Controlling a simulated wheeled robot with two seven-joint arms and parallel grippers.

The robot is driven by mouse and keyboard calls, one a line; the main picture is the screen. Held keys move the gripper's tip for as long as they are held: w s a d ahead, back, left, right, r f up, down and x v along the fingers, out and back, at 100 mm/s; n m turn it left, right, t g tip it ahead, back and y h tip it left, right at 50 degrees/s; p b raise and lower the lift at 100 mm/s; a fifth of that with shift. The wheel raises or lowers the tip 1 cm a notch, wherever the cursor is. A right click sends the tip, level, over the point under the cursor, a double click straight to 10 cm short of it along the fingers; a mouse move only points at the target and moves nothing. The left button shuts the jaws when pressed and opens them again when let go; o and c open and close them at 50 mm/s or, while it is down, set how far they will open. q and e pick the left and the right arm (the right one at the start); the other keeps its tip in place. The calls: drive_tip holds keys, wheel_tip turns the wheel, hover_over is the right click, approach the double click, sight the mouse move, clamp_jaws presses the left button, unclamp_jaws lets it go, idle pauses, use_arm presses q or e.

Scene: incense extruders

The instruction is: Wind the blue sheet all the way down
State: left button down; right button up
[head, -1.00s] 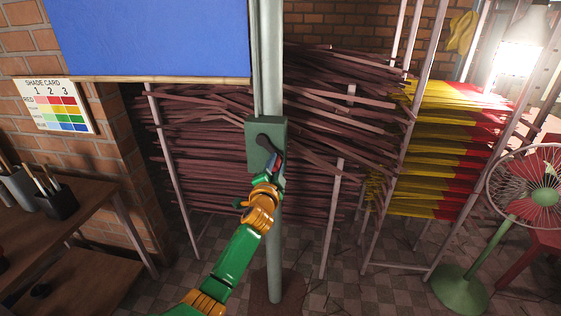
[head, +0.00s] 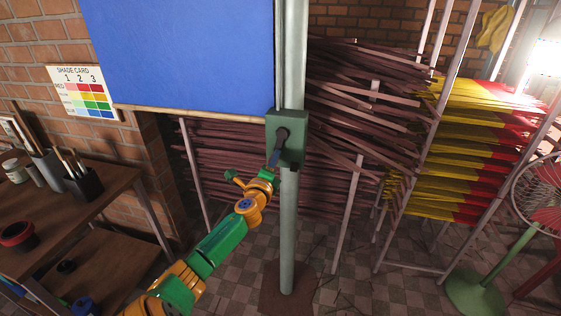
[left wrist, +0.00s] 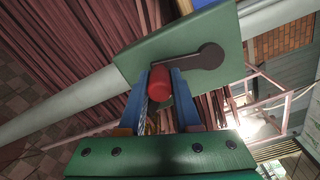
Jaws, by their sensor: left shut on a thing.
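The blue sheet (head: 185,50) hangs at the upper left of the head view, with a wooden bar (head: 195,109) along its lower edge. A green crank box (head: 297,140) is fixed to a grey post beside it, level with the bar. Its dark crank arm (head: 282,134) points down and slightly left. My left gripper (head: 274,160) is at the crank's end. In the left wrist view its blue fingers (left wrist: 163,78) are shut around the red crank grip (left wrist: 158,85); the dark crank arm (left wrist: 208,56) shows behind. My right gripper is not in view.
The post (head: 288,230) stands on a dark base plate. Racks of brown incense sticks (head: 345,120) and yellow-red bundles (head: 465,155) stand behind. A table with brush pots (head: 85,184) is at left, a shade card (head: 85,92) on the wall, a fan (head: 540,190) at right.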

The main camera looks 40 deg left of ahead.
use_arm(q)
drive_tip(key=shift+s+a+r+m+p, duration=0.25)
drive_tip(key=shift+a+m, duration=0.2)
drive_tip(key=shift+m, duration=0.4)
drive_tip(key=shift+s+a+r+m+p, duration=0.15)
drive_tip(key=shift+s+a+r+m, duration=0.3)
drive_tip(key=shift+m, duration=0.45)
drive_tip(key=shift+s+a+r+m+p, duration=0.1)
drive_tip(key=shift+a+r+m+p, duration=0.1)
drive_tip(key=shift+a+m, duration=0.5)
drive_tip(key=shift+d+m, duration=0.15)
drive_tip(key=shift+m, duration=0.2)
drive_tip(key=c, duration=0.7)
unclamp_jaws()
drive_tip(key=shift+o, duration=0.5)
drive_tip(key=shift+w+f, duration=0.15)
drive_tip(key=shift+d, duration=0.1)
drive_tip(key=v, duration=0.7)
